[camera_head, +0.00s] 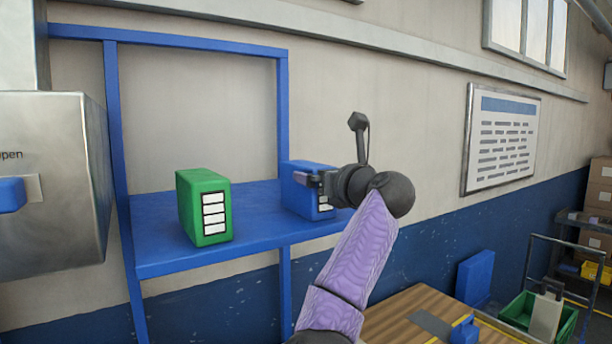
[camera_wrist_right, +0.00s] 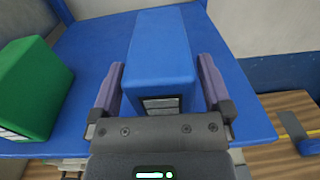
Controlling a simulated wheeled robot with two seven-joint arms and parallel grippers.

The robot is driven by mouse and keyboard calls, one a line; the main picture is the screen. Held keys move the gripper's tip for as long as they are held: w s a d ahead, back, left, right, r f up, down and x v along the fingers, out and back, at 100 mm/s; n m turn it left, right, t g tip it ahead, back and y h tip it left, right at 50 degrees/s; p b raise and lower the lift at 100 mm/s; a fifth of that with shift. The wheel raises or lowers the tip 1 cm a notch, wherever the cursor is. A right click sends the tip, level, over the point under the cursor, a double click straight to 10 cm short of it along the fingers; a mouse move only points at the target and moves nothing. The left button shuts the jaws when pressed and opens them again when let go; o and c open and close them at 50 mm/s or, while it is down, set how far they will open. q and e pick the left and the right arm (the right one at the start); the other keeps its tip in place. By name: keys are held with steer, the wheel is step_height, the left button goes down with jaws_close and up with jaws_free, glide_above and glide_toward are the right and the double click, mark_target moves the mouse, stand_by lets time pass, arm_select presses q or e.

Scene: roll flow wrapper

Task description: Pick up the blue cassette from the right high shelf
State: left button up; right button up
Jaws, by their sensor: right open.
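The blue cassette (camera_head: 300,192) stands upright on the blue high shelf (camera_head: 163,257), near its right end. Its white label panel faces the front, and my right gripper hides part of it in the head view. My right gripper (camera_head: 312,179) is open at the cassette. In the right wrist view the blue cassette (camera_wrist_right: 160,55) lies between the two fingers of the right gripper (camera_wrist_right: 160,85), one finger along each side. A narrow gap shows at the right finger; contact at the left finger cannot be told. My left gripper is out of view.
A green cassette (camera_head: 204,206) stands on the same shelf to the left, with bare shelf between. A blue shelf post (camera_head: 283,115) rises behind. A grey metal machine (camera_head: 50,190) is at far left. A wooden table (camera_head: 410,313) is below right.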

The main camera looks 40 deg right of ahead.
steer(key=shift+w+d, duration=0.15)
steer(key=shift+w, duration=0.75)
steer(key=shift+s, duration=0.1)
jaws_close()
